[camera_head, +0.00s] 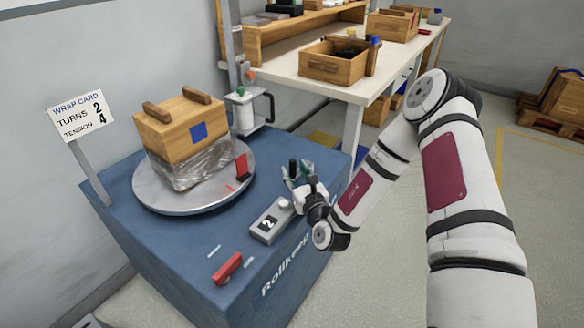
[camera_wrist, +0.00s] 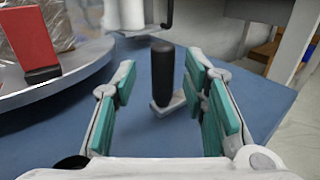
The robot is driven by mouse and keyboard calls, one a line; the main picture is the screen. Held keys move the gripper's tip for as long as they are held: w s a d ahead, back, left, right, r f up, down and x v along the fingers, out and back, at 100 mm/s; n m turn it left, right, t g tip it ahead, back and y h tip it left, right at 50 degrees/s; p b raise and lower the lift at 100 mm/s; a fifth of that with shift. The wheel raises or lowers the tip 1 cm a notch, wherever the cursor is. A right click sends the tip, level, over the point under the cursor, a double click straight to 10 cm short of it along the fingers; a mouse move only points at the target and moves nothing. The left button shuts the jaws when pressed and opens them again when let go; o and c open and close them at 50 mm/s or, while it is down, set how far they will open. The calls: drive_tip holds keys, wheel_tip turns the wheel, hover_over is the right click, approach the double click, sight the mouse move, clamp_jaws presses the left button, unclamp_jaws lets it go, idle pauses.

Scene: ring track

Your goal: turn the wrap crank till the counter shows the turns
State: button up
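The wrap crank (camera_wrist: 163,70) has an upright black handle on a short light arm, on the machine's blue top. My gripper (camera_head: 297,172) is by the crank at the machine's right side. In the wrist view the gripper (camera_wrist: 163,98) has its teal-padded fingers spread, with the handle standing between their tips and a gap on its left. Whether the right finger touches the crank is unclear. The grey counter box (camera_head: 268,222) shows 2. The wrap card (camera_head: 80,116) reads turns 2, tension 4.
A round turntable (camera_head: 158,200) carries a wooden crate (camera_head: 180,130) with clear film round its lower part and a red block (camera_head: 242,167) at its edge. A film roll post stands behind. A red lever (camera_head: 228,268) is at the front. A bench (camera_head: 300,82) stands behind.

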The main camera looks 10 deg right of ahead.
drive_tip(key=s, duration=0.9)
drive_tip(key=shift+d, duration=0.3)
